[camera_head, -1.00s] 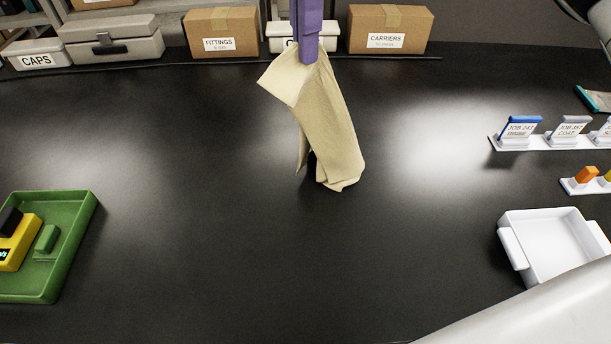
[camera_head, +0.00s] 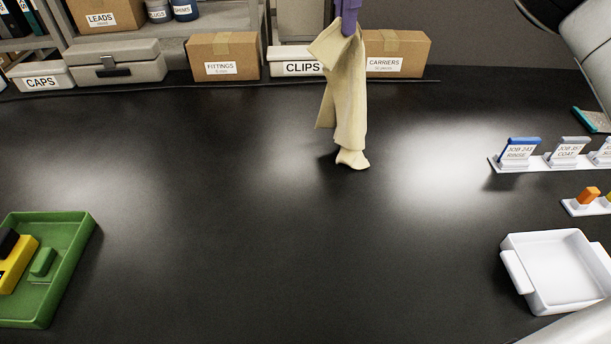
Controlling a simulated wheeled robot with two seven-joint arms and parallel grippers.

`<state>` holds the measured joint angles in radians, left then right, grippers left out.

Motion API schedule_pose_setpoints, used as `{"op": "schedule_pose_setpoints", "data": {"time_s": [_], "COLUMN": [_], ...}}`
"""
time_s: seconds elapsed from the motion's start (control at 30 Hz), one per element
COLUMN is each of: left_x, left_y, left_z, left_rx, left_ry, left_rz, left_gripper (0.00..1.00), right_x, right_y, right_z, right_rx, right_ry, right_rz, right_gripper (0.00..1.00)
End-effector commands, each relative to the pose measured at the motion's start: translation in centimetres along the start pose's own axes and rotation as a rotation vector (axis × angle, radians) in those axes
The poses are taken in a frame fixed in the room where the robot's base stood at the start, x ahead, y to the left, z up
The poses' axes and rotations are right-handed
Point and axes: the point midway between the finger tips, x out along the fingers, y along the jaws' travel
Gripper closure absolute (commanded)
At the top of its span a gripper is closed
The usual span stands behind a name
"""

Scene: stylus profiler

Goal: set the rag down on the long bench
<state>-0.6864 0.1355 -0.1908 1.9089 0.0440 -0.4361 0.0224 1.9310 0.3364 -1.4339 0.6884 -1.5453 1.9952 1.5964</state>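The rag (camera_head: 346,95) is a pale yellow cloth near the back middle of the bench. It hangs in folds below my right gripper (camera_head: 348,22), which is purple and shut on the rag's upper part. The gripper's upper portion is cut off by the top edge of the view. The long bench (camera_head: 270,240) has a dark, glossy top. The rag's lower tip is low over it, with a shadow close by; I cannot tell whether it touches. My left gripper is not in view.
Boxes labelled FITTINGS (camera_head: 222,57), CLIPS (camera_head: 295,60) and CARRIERS (camera_head: 398,52) line the back. A green tray (camera_head: 70,245) stands at left, a white tray (camera_head: 512,272) at right. A job-card rack (camera_head: 535,163) stands at right. The bench's middle is clear.

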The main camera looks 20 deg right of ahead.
Motion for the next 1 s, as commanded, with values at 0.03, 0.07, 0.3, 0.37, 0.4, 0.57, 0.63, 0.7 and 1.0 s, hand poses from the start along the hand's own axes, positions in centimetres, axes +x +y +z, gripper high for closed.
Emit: {"op": "schedule_pose_setpoints", "data": {"time_s": [0.03, 0.07, 0.3, 0.37, 0.4, 0.57, 0.63, 0.7, 1.0], "left_x": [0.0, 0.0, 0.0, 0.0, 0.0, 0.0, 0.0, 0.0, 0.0], "left_y": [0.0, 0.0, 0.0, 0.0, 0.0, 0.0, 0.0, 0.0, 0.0], "left_z": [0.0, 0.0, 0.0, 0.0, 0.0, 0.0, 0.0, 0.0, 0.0], "left_rx": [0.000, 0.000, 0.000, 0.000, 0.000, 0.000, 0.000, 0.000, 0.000], "left_ry": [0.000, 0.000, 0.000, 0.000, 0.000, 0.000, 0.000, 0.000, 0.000], "left_rz": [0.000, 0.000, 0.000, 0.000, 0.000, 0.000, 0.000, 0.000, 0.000], "left_gripper": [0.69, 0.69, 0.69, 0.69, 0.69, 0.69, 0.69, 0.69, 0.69], "right_x": [-0.1, -0.1, -0.3, -0.3, -0.4, -0.3, 0.1, 0.4, 1.8], "right_y": [0.2, 0.3, 1.0, 1.1, 1.1, 1.2, 1.1, 1.1, 0.6], "right_z": [0.5, 0.6, 1.6, 1.9, 2.0, 2.6, 2.5, 2.3, 1.5], "right_rx": [-0.001, -0.005, -0.015, -0.017, -0.021, -0.029, -0.030, -0.030, -0.030], "right_ry": [0.001, 0.001, 0.001, 0.001, 0.001, -0.001, 0.000, 0.000, 0.000], "right_rz": [0.000, 0.000, 0.000, 0.001, 0.001, 0.001, 0.000, 0.000, -0.001], "right_gripper": [1.00, 1.00, 1.00, 1.00, 1.00, 1.00, 1.00, 1.00, 1.00]}}
